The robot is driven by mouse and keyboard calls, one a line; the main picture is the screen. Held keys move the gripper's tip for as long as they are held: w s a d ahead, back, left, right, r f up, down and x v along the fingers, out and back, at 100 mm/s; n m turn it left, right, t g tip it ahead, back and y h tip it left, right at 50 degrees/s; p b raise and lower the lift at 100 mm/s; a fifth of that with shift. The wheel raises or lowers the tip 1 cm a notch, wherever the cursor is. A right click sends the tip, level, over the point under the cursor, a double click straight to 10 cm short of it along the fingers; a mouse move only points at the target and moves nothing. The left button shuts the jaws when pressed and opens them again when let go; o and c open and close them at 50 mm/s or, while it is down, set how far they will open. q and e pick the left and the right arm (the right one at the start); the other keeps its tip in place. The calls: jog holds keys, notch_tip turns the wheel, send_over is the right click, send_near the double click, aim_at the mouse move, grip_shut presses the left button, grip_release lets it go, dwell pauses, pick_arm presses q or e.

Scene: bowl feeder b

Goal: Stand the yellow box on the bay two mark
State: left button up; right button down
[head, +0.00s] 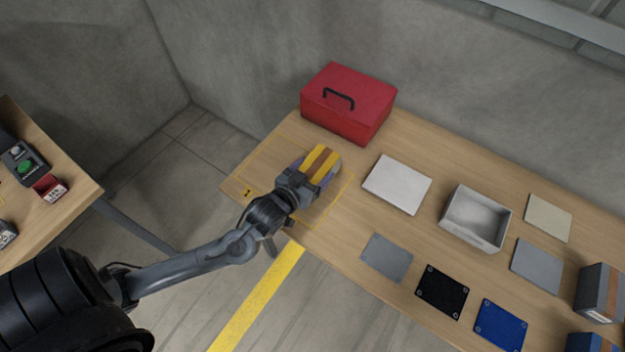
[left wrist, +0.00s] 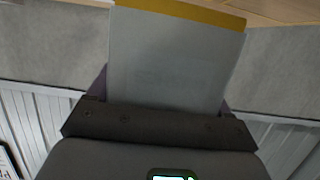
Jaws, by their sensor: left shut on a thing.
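The yellow box (head: 322,160) has a yellow top with a brown stripe. In the left wrist view its broad grey side (left wrist: 175,60) fills the middle, with a yellow edge at the top. My left gripper (head: 306,180) is shut on the box from the near side. The bay two mark (head: 247,192) is a yellow outline with a small 2 label at the left end of the long wooden table. The box is over the right part of this outline. I cannot tell whether its base touches the table. The gripper and box hide part of the outline. My right gripper is not in view.
A red toolbox (head: 348,104) stands just behind the marked area. A white panel (head: 397,184), an open grey bin (head: 476,218) and several flat plates lie to the right. Another grey box (head: 600,293) stands at the right edge. A second table (head: 50,225) is at the left.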

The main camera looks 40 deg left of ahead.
pick_arm(q)
jog(key=shift+f+b, duration=0.55)
jog(key=shift+f, duration=1.35)
jog(key=shift+f, duration=0.2)
jog(key=shift+f, duration=0.35)
jog(key=shift+f, duration=0.1)
jog(key=o, duration=1.4)
jog(key=shift+s+a+f, duration=0.1)
jog(key=shift+f, duration=0.15)
